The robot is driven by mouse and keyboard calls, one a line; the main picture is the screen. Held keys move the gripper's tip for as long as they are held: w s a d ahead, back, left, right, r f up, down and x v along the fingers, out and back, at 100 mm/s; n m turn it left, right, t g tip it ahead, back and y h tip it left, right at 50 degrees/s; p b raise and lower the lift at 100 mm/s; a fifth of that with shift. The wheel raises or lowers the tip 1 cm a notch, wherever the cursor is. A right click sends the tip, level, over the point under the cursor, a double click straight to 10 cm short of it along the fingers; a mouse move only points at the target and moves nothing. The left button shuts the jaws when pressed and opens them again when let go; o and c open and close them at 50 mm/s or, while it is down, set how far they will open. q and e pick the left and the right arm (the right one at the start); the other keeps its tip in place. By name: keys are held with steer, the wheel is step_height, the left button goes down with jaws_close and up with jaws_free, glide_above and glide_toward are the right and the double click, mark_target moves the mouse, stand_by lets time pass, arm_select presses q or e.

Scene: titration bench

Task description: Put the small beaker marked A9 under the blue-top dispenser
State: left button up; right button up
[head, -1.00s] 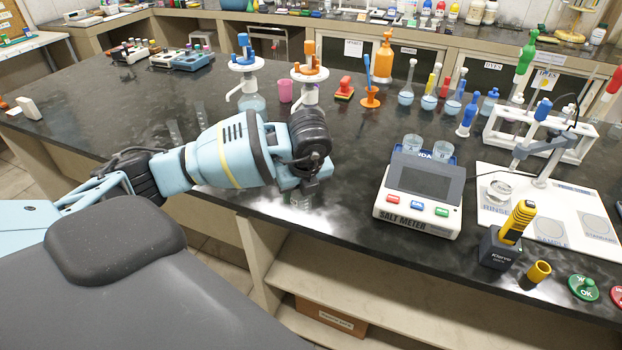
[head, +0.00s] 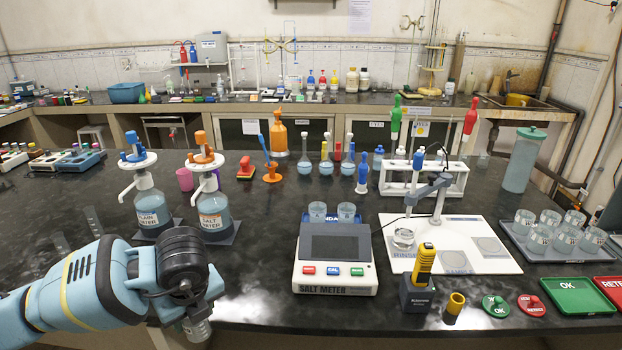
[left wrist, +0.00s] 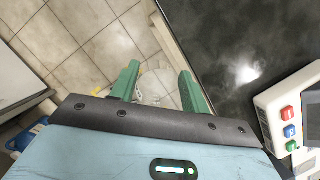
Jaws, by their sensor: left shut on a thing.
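The blue-top dispenser (head: 152,205) is a bottle labelled plain water, standing at the left of the bench in the head view. My left gripper (head: 196,318) is in front of it and to its right, low at the bench's front edge. It is shut on a small clear beaker (head: 197,330); the beaker also shows between the green fingers in the left wrist view (left wrist: 156,88), with floor behind it. Its marking cannot be read. My right gripper is not in view.
The orange-top salt water dispenser (head: 213,212) stands just right of the blue-top one. The salt meter (head: 336,285) is right of my gripper, with small beakers (head: 346,212) behind it. Bare bench lies between the dispensers and the meter. A tray (head: 520,240) of beakers is far right.

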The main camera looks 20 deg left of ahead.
mark_target(209, 322)
arm_select(q)
steer(key=m, duration=0.2)
steer(key=d+m+t+h, duration=0.1)
steer(key=m, duration=0.1)
steer(key=d+m, duration=0.1)
steer(key=m, duration=0.2)
steer(key=shift+s+d+h, duration=0.15)
steer(key=shift+h, duration=0.15)
steer(key=m, duration=0.1)
steer(key=d+m+h, duration=0.1)
steer(key=m, duration=0.2)
steer(key=shift+s+d+m+t, duration=0.1)
steer(key=shift+d+m+t, duration=0.2)
steer(key=shift+m, duration=0.1)
steer(key=s+d+r+m+g, duration=0.1)
steer(key=d+m+g, duration=0.1)
steer(key=m, duration=1)
steer(key=s+d+r+m+g, duration=0.1)
steer(key=d+m+g, duration=0.1)
steer(key=m, duration=1)
steer(key=d+r+m+g+p, duration=0.1)
steer(key=d+m, duration=0.3)
steer(key=m, duration=0.8)
steer(key=shift+s+d+g, duration=0.2)
steer(key=shift+s+g, duration=0.2)
steer(key=shift+g, duration=0.5)
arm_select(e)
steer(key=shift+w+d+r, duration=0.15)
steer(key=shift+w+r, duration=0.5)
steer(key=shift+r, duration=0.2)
